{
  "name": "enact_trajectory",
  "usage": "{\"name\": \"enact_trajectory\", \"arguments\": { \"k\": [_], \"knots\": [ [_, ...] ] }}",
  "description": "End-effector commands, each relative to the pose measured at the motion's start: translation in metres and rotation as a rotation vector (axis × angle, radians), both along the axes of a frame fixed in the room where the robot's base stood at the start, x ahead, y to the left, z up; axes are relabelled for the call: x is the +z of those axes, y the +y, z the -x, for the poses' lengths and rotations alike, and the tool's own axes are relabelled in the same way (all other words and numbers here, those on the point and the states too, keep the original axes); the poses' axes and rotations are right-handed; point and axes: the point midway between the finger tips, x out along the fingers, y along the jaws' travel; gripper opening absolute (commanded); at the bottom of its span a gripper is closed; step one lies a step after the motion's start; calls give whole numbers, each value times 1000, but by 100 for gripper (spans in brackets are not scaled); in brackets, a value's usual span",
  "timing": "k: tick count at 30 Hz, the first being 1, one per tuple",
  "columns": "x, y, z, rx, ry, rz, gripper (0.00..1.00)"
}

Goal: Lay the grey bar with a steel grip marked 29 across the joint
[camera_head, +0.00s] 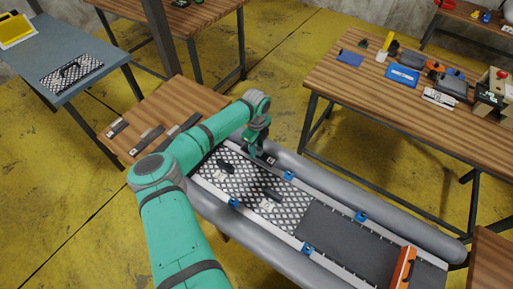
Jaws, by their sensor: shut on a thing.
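My gripper (260,148) is above the far-left part of the boat, shut on a dark grey bar (264,158) with a small pale label. Its number is too small to read, and my gripper hides part of the bar. The boat has grey tubes (360,187) around a floor of patterned diamond plate (237,187) and a plain dark panel (345,240). The edge where the patterned plate meets the dark panel shows near the middle of the floor. Dark handle-like pieces (268,193) with pale tags lie on the patterned plate.
A small wooden table (165,103) at left bears several dark bars (150,138). A cluttered workbench (345,92) is at right, a grey-blue table (62,50) at left.

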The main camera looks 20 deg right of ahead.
Motion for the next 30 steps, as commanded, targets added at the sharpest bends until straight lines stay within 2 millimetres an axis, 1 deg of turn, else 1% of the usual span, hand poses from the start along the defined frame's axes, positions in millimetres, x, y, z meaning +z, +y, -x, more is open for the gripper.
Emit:
{"name": "enact_trajectory", "arguments": {
  "k": [11,30],
  "knots": [
    [-2,0,0,0,-1,-1,9],
    [-24,0,0,-1,0,0,9]
  ]
}}
